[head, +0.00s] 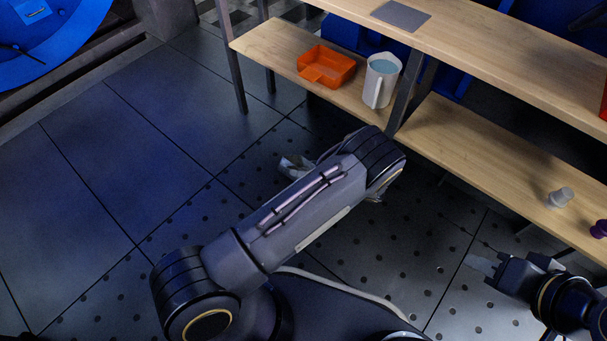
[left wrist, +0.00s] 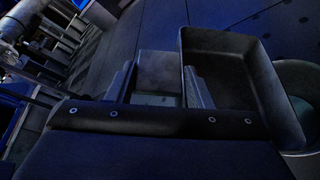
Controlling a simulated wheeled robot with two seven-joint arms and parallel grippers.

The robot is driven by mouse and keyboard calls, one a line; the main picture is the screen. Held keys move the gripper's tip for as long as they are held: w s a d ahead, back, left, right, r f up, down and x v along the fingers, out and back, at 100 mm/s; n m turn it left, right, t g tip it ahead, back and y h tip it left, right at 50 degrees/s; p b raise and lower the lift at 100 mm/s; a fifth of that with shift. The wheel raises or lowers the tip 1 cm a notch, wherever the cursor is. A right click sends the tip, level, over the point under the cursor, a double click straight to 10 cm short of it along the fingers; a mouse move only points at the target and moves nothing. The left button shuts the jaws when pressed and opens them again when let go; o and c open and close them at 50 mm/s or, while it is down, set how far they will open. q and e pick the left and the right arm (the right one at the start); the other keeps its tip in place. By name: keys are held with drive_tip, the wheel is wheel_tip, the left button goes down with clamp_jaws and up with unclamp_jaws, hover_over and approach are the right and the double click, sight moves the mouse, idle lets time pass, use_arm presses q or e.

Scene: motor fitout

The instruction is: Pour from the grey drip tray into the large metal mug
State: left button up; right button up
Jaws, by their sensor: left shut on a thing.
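In the left wrist view the dark grey drip tray (left wrist: 277,92) sits beside and ahead of my fingers. My left gripper (left wrist: 157,85) is shut on it, with a flat grey part between the fingers. The tray's inside looks dark, and I cannot tell what it holds. A rounded grey vessel (left wrist: 302,75), likely the large metal mug, shows partly at the right edge, behind the tray's side. In the head view my left forearm hides most of this gripper, the tray and the mug. My right gripper (head: 480,264) hangs at the lower right, apart from the shelf; its jaws are unclear.
An orange tray (head: 318,77) and a white pitcher (head: 379,90) of blue liquid stand on the lower shelf (head: 262,44). A small grey piece (head: 560,197) and a purple one (head: 599,229) are farther right. Shelf posts stand close by. The floor at left is clear.

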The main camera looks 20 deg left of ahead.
use_arm(q)
drive_tip(key=shift+w+r, duration=0.1)
drive_tip(key=shift+w, duration=0.05)
idle(0.4)
drive_tip(key=shift+w+d+r, duration=0.1)
drive_tip(key=shift+r, duration=0.1)
idle(1.6)
drive_tip(key=shift+s+f, duration=0.35)
drive_tip(key=shift+s, duration=0.15)
drive_tip(key=shift+s+a+f+n+t+h, duration=0.3)
drive_tip(key=shift+s+a+f+n+t, duration=0.1)
drive_tip(key=shift+s+f+n, duration=0.25)
drive_tip(key=f+n+t, duration=0.1)
drive_tip(key=s+f+n+t+h, duration=0.1)
drive_tip(key=n, duration=0.1)
drive_tip(key=s+a+f+n+b, duration=0.1)
drive_tip(key=n, duration=0.1)
drive_tip(key=shift+s+f+t, duration=0.25)
drive_tip(key=shift+t, duration=0.15)
